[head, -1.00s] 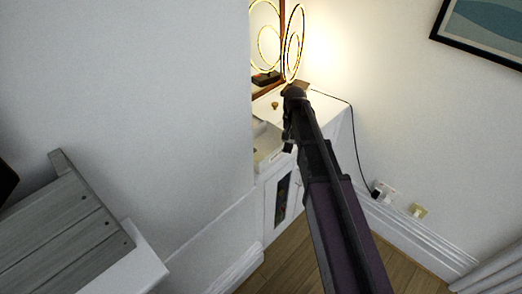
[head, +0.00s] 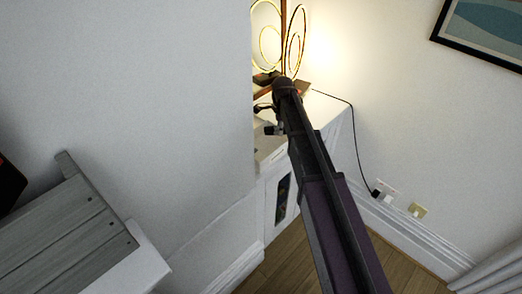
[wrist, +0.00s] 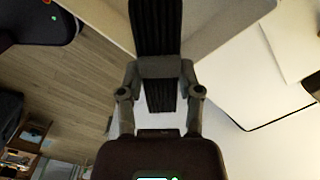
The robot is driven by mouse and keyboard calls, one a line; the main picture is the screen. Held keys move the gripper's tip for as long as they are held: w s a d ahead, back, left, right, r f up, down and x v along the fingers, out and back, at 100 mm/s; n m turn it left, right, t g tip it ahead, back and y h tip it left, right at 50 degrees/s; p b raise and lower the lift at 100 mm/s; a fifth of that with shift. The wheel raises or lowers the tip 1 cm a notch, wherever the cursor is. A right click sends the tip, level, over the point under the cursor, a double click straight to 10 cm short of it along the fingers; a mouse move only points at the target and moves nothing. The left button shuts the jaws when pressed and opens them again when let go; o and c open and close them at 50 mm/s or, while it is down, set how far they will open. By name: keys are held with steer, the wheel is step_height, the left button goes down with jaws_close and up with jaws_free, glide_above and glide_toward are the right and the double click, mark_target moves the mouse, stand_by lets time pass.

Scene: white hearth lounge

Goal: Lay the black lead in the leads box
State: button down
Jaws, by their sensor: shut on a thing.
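My gripper (wrist: 160,72) is shut on a black ribbed bundle, the black lead (wrist: 155,28), which runs up between the fingers to the top edge of the wrist view. In the head view my gripper (head: 266,122) is small and dark above the near left part of a white cabinet (head: 325,112), and the lead cannot be told apart from it. A pale box-like shape (head: 271,152) stands at the cabinet's left end, below my gripper. I cannot tell whether it is the leads box; my arm and the wall corner partly cover it.
A lamp with glowing rings (head: 296,35) stands on the cabinet. Its thin black cord (head: 352,125) runs down to a wall socket (head: 388,188). A white wall corner (head: 215,120) is close on the left. A grey slatted piece (head: 75,225) is at lower left.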

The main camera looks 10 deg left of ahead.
steer(key=a+m, duration=0.1)
steer(key=m, duration=0.2)
steer(key=w+a+m, duration=0.1)
steer(key=m, duration=0.2)
steer(key=w+a+r+m, duration=0.1)
steer(key=m, duration=0.2)
steer(key=shift+w+a+m+p, duration=0.1)
steer(key=shift+w+m+p, duration=0.2)
steer(key=shift+p, duration=0.1)
steer(key=shift+f, duration=0.1)
steer(key=b, duration=0.6)
glide_above(271, 145)
step_height(271, 145, down, 6)
steer(key=shift+w+f, duration=0.1)
steer(key=shift+f+b, duration=1.9)
steer(key=shift+b, duration=0.1)
steer(key=shift+f+b, duration=0.4)
